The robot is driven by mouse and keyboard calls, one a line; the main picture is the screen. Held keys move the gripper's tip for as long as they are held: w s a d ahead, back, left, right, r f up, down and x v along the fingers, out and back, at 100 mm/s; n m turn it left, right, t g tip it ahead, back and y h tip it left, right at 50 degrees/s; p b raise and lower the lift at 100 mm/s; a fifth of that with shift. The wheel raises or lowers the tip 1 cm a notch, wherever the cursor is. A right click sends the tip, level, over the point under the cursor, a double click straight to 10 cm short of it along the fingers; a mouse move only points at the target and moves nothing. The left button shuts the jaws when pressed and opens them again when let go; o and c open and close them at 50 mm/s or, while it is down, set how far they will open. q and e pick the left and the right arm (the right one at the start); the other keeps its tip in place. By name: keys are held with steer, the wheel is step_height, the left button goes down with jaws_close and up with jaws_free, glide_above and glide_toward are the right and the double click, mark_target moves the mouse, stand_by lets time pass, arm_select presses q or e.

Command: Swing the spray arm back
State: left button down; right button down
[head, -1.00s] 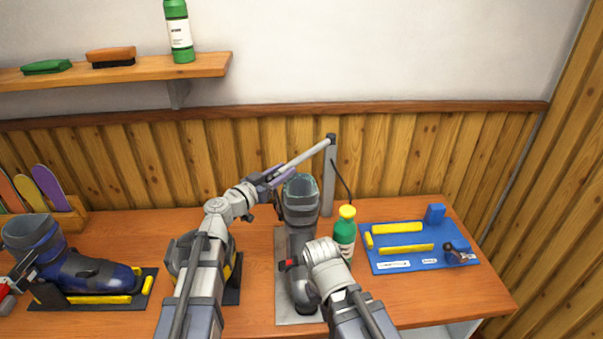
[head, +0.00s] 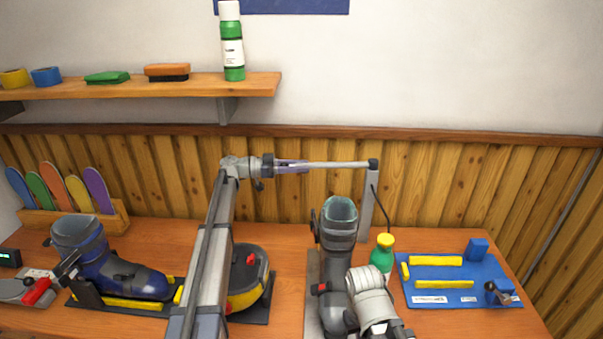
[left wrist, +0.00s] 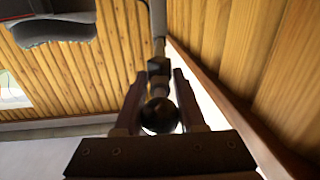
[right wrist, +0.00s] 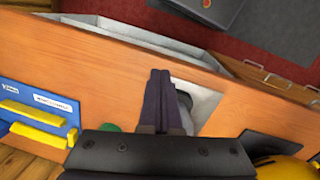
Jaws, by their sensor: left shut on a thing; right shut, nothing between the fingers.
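The spray arm (head: 335,164) is a thin grey bar on top of an upright post (head: 367,205). It points left from the post, roughly along the wooden wall, above the bench. My left gripper (head: 292,166) is shut on its free end. In the left wrist view the fingers (left wrist: 160,100) stand either side of a dark round knob (left wrist: 160,116), with the bar running away behind it. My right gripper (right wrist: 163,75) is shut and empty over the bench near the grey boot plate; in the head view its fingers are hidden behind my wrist.
A grey boot (head: 340,240) stands in front of the post, beside a green bottle with a yellow cap (head: 382,255). A blue board (head: 455,275) lies at right. A blue boot (head: 110,265) and a yellow-black item (head: 250,275) stand left. A shelf (head: 150,88) hangs above.

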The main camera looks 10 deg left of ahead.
arm_select(q)
steer(key=shift+w+a+m+g, duration=0.1)
steer(key=shift+w+m+g, duration=0.25)
steer(key=shift+w, duration=0.3)
steer(key=c, duration=0.5)
jaws_free()
steer(key=s+a, duration=0.1)
steer(key=a, duration=0.6)
steer(key=shift+s+a, duration=0.15)
steer(key=shift+a, duration=0.15)
